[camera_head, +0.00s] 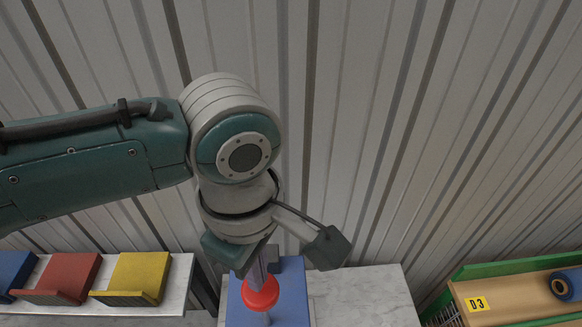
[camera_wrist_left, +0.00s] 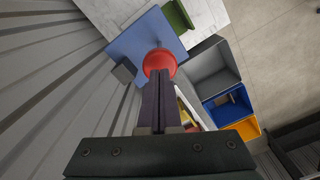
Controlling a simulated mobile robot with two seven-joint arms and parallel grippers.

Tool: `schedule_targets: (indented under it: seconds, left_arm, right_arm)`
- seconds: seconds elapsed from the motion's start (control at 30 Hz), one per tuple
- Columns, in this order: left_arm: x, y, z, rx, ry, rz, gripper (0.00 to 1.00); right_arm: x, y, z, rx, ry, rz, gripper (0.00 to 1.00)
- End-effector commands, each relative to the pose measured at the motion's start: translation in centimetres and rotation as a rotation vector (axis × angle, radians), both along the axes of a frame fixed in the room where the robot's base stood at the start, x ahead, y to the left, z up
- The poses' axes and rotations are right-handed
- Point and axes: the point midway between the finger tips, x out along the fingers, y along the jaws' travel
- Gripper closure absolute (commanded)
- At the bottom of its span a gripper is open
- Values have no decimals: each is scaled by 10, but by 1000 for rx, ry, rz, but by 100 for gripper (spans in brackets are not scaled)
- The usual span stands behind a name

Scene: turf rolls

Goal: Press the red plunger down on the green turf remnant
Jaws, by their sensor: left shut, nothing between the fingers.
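The red plunger (camera_head: 262,296) is a round red knob on a thin pale stem, standing over a blue board (camera_head: 290,290). It also shows in the wrist view (camera_wrist_left: 160,62). My left gripper (camera_head: 262,276) points down with its fingers together and empty. Its fingertips (camera_wrist_left: 160,80) are right at the red knob, overlapping its edge in the wrist view; I cannot tell whether they touch. A green piece (camera_wrist_left: 178,16) lies by the board's edge in the wrist view; I cannot tell whether it is the turf remnant. No turf shows under the plunger. My right gripper is out of view.
A dark block (camera_wrist_left: 124,70) stands on the board beside the plunger. Blue, red (camera_head: 66,277) and yellow (camera_head: 136,277) holders stand on a ledge at left. A green-edged wooden shelf labelled D3 (camera_head: 478,304) holds a blue roll (camera_head: 564,286) at right. A corrugated wall rises behind.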

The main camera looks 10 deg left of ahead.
Motion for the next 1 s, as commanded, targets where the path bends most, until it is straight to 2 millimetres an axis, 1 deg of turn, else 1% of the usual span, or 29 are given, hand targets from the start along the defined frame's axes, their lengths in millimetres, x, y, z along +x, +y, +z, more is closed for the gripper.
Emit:
schedule_targets:
  seconds: [0.17, 1.0]
  left_arm:
    - [0, 0, -2, 0, 0, 0, 100]
    - [0, 0, -45, -1, 0, 1, 100]
  right_arm:
    - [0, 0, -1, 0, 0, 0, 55]
    - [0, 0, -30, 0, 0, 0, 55]
